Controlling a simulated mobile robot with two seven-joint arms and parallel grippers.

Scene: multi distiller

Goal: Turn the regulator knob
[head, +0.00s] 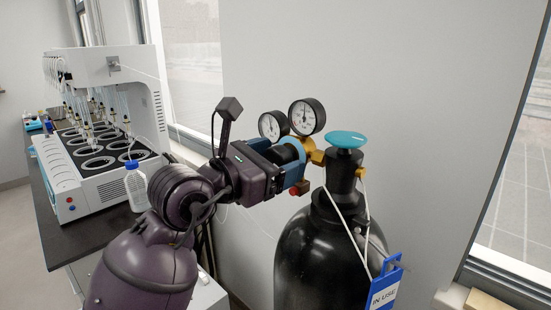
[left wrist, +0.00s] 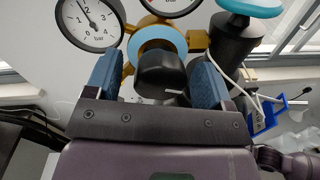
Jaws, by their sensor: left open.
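The regulator knob (left wrist: 162,74) is black and sits in front of a light-blue ring on the brass regulator (left wrist: 198,41). In the left wrist view it lies between the two blue fingers of my left gripper (left wrist: 156,64). The fingers stand apart on either side, with a visible gap on the left; contact on the right is hard to tell. In the head view my left gripper (head: 281,164) reaches the regulator and largely hides the knob. Two round gauges (head: 306,117) sit above it. My right gripper is not in view.
The black gas cylinder (head: 300,262) stands below the regulator, with a teal valve handwheel (head: 346,139) on top and a blue "IN USE" tag (head: 385,287) hanging from it. A white distiller (head: 100,185) and a bottle (head: 136,186) stand on the dark bench at left. A wall is behind.

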